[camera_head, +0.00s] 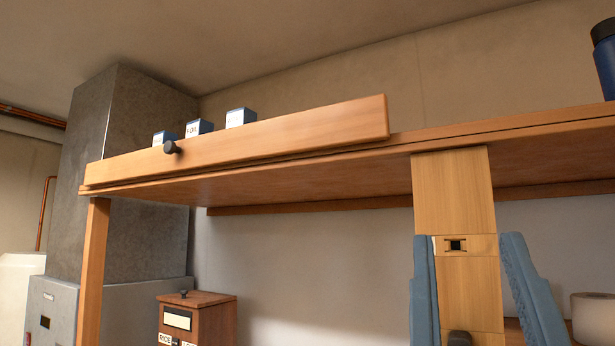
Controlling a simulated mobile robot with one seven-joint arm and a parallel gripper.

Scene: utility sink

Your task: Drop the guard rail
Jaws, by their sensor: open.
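The guard rail (285,128) is a light wooden board standing upright along the left front edge of the high wooden shelf. A dark round knob (171,147) sticks out from its face towards the left end. My gripper (468,240) shows at the lower right as two blue fingers pointing up. It is open, with its fingers wide apart and nothing seen held between them. It is below the shelf, to the right of the rail and apart from it.
Several small blue-and-white boxes (240,118) stand behind the rail. A wooden upright (454,195) with a small dark square fitting shows between my fingers. A dark blue container (605,58) stands on the shelf at right. A wooden box (210,315) is below.

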